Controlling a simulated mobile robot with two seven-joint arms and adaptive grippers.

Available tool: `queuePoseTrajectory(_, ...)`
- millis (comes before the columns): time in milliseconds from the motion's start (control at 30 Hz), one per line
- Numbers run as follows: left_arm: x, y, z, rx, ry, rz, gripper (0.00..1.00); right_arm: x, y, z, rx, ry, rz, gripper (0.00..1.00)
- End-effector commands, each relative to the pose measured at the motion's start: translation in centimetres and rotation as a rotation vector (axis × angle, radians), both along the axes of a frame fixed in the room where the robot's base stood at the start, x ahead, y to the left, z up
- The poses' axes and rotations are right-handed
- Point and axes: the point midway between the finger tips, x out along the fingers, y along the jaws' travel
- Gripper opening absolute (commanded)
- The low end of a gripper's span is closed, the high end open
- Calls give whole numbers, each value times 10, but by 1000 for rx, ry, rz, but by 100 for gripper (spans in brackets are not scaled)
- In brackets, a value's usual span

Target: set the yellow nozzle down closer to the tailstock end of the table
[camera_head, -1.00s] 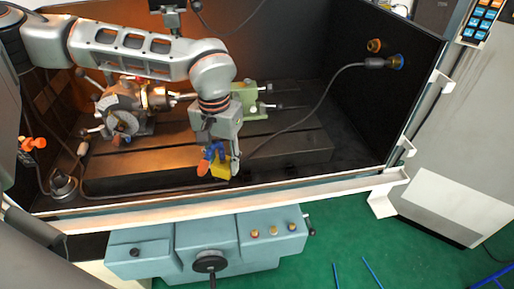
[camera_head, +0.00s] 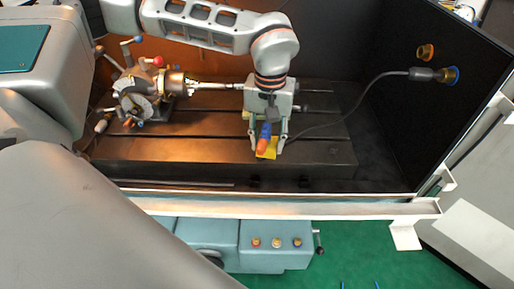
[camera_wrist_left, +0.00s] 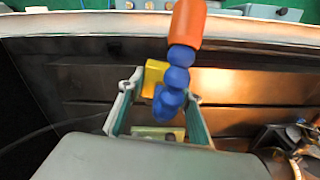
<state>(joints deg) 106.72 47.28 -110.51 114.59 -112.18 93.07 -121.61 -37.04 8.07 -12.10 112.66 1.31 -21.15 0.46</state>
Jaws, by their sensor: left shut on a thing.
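The yellow nozzle (camera_head: 271,153) has a yellow block, a blue segmented neck and an orange tip. My left gripper (camera_head: 268,142) is shut on it, with the orange tip toward the table's front. The nozzle shows over the front part of the slotted table (camera_head: 205,150); whether it touches the table I cannot tell. In the left wrist view the yellow block (camera_wrist_left: 152,76) sits between the fingers (camera_wrist_left: 165,88), and the orange tip points toward the front rail. The tailstock is mostly hidden behind my left gripper in the head view; a pale green part (camera_wrist_left: 158,132) shows beyond the fingers. My right gripper is out of view.
The indexing chuck (camera_head: 140,95) with ball-ended levers stands at the table's left. A cable (camera_head: 350,105) runs from the right wall's blue-ringed socket (camera_head: 447,75) toward the tailstock area. A pale front rail (camera_head: 290,206) borders the enclosure.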

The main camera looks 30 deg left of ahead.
Motion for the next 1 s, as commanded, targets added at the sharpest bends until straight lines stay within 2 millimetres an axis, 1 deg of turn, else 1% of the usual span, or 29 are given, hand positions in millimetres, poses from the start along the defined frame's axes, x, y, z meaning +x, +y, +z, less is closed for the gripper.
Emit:
queuePoseTrajectory(33, 3, 1, 1, -2, -5, 77, 0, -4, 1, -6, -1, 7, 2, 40)
queuePoseTrajectory(133, 8, 6, 5, -2, -11, 262, 0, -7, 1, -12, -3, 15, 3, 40)
queuePoseTrajectory(367, 16, 17, 16, -7, -19, 710, 0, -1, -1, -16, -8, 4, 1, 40)
queuePoseTrajectory(700, 24, 34, 30, -18, -23, 1378, 0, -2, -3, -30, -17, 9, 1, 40)
queuePoseTrajectory(1000, 29, 49, 42, -27, -15, 1964, 0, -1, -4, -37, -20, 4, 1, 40)
